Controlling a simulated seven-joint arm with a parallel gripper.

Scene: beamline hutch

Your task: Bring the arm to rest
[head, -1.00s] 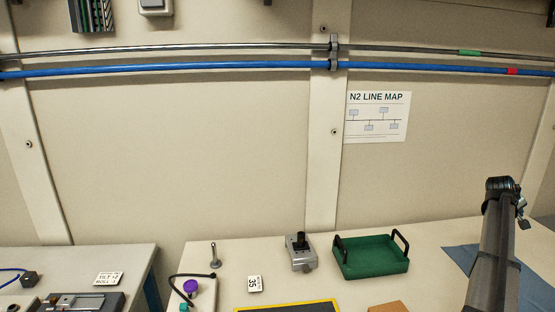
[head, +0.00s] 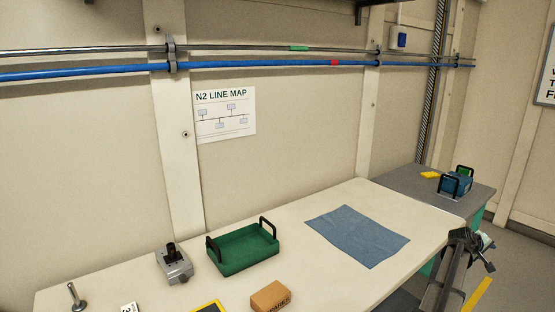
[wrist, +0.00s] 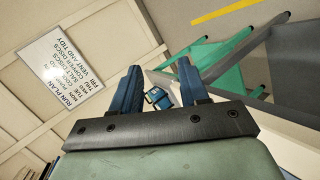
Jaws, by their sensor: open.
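My gripper (wrist: 160,78) shows in the wrist view with its two blue fingers spread apart and nothing between them. A blue case with a handle (wrist: 159,98) shows beyond the gap, at a distance and not touched. In the head view, part of my dark arm (head: 455,265) stands at the lower right, beyond the right edge of the cream table (head: 340,205). The fingers cannot be made out in that view.
On the table are a green tray (head: 243,250), a blue cloth (head: 357,236), a cardboard box (head: 271,297) and a grey device (head: 174,266). The wrist view shows a run plan sign (wrist: 61,70).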

